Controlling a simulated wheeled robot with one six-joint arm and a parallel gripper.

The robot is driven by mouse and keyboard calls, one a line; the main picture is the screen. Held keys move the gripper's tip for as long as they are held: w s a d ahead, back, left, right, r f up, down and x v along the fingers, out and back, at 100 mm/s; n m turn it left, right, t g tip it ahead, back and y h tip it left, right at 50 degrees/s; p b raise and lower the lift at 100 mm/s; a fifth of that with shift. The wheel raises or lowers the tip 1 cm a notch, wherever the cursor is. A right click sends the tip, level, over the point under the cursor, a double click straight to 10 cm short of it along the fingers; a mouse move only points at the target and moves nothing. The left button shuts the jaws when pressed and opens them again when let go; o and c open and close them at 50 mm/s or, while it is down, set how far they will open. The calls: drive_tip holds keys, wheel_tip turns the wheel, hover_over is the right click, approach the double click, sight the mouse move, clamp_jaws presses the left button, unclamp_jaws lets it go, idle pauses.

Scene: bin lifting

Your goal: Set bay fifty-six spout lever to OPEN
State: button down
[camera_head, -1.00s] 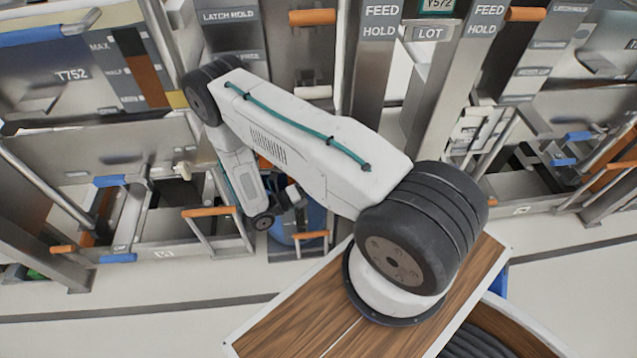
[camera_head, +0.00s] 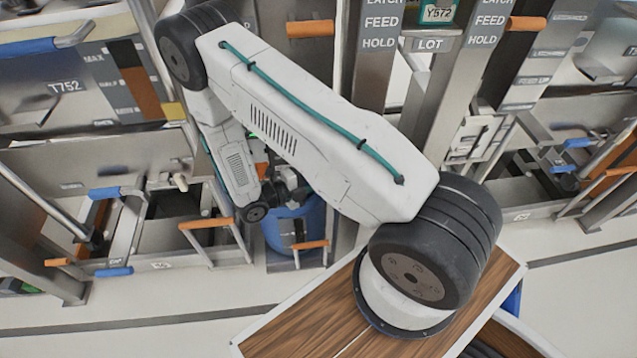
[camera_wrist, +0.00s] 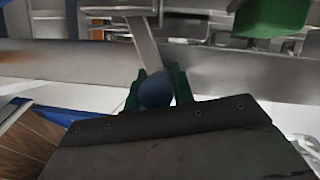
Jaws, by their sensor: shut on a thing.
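In the wrist view, the two green fingertips of my gripper (camera_wrist: 156,88) are on either side of a round dark blue knob (camera_wrist: 156,93). The knob is at the near end of a flat metal lever bar (camera_wrist: 146,42) that runs up and away. My gripper is shut on this knob. In the head view, my dark gripper (camera_head: 291,190) is small and partly hidden by my own arm, above a blue bin (camera_head: 285,233). The lever is not clear there. I cannot read a bay number fifty-six or an OPEN mark in either view.
Metal bays stand side by side. Orange handles (camera_head: 206,223) and blue handles (camera_head: 115,271) stick out from their fronts. Pale floor (camera_head: 160,330) is clear in front. A green block (camera_wrist: 272,17) hangs at upper right in the wrist view.

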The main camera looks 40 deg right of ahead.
drive_tip(key=shift+w+r, duration=0.25)
drive_tip(key=shift+r, duration=0.1)
idle(0.3)
drive_tip(key=c, duration=1.2)
unclamp_jaws()
drive_tip(key=shift+o, duration=0.2)
drive_tip(key=w+a, duration=0.1)
drive_tip(key=a, duration=0.6)
drive_tip(key=shift+a+r, duration=0.3)
drive_tip(key=shift+r, duration=0.1)
